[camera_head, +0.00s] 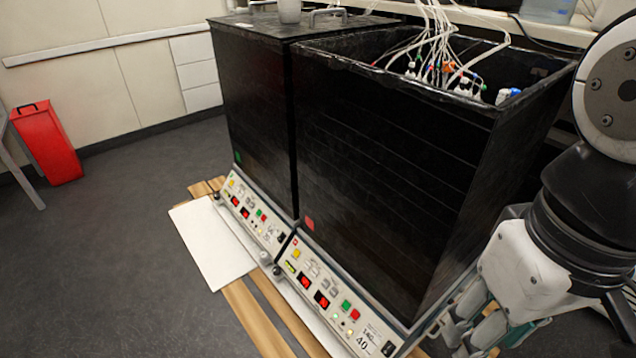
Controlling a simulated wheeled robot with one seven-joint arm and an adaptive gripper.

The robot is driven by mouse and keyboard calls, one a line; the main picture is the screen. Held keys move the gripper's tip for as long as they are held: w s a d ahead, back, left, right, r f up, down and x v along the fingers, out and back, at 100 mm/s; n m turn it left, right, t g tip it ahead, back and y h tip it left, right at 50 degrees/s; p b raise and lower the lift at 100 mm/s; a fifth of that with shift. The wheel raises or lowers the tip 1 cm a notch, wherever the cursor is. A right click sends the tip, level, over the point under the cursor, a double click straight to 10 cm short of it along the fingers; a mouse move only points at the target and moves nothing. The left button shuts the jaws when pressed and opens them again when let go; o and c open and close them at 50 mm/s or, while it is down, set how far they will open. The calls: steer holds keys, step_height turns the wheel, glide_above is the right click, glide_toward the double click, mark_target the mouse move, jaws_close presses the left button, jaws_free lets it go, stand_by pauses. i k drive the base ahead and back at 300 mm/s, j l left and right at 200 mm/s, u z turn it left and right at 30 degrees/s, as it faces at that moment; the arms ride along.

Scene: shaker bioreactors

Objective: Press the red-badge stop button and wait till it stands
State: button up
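Two black box shakers stand side by side. The right shaker (390,150) carries a red badge (309,223) low on its front left corner. Its sloped control panel (322,285) has a red button (355,314) beside a green button (346,306), red lit displays and a yellow button. The left shaker (250,105) carries a green badge (238,157) and has a similar panel (248,208). My gripper (462,332) is at the lower right, right of the red-badge shaker's panel and apart from the red button. Its fingers are partly hidden and cut by the frame edge.
The right shaker is open on top, with tubes and flasks (440,70) inside. A white board (212,243) lies before the panels.

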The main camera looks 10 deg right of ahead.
mark_target(355, 314)
steer(key=k+l+u, duration=0.15)
steer(key=l, duration=0.25)
steer(key=k+l+u, duration=0.35)
steer(key=k+l, duration=0.2)
steer(key=l, duration=0.2)
